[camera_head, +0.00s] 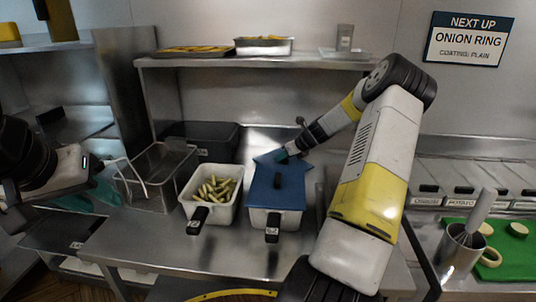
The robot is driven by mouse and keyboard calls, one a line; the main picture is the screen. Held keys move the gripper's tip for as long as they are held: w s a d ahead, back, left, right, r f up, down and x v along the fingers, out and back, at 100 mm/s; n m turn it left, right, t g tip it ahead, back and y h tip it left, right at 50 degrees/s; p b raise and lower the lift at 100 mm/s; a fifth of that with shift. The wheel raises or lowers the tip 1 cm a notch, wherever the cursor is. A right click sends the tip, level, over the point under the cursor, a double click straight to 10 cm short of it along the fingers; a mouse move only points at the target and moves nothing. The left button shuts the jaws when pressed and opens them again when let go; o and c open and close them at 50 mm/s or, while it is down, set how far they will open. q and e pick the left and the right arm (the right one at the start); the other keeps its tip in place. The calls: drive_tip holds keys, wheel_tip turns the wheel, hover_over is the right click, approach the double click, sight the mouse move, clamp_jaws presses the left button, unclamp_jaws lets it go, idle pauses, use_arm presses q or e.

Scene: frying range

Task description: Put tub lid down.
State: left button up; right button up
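My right gripper (283,156) is at this far blue piece, reaching in from the right. Its fingertips are small and partly hidden, so its grip is unclear. My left gripper (88,197) is low at the left, beside a wire basket, away from the lid. Its opening is unclear.
An open white tub (228,218) of green pieces stands left of the lidded tub. A wire fry basket (158,182) is farther left, and a black box (204,138) is behind. A shelf (240,62) with trays runs above. The front counter strip (180,250) is clear.

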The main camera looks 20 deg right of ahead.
drive_tip(key=v, duration=1.1)
drive_tip(key=s+a+r+n+g, duration=0.1)
drive_tip(key=s+a+r+n, duration=0.4)
drive_tip(key=a+n, duration=0.3)
drive_tip(key=s+a+r+n+g, duration=0.1)
drive_tip(key=s+a+r+n, duration=0.45)
drive_tip(key=a, duration=0.45)
drive_tip(key=s+a+r+n, duration=0.2)
drive_tip(key=s+a+n, duration=0.2)
drive_tip(key=s+n, duration=0.5)
drive_tip(key=s+a+r+n, duration=0.2)
drive_tip(key=s+a+n, duration=0.2)
drive_tip(key=s+n, duration=0.6)
drive_tip(key=s, duration=0.3)
drive_tip(key=shift+s+h, duration=0.2)
drive_tip(key=shift+h, duration=0.2)
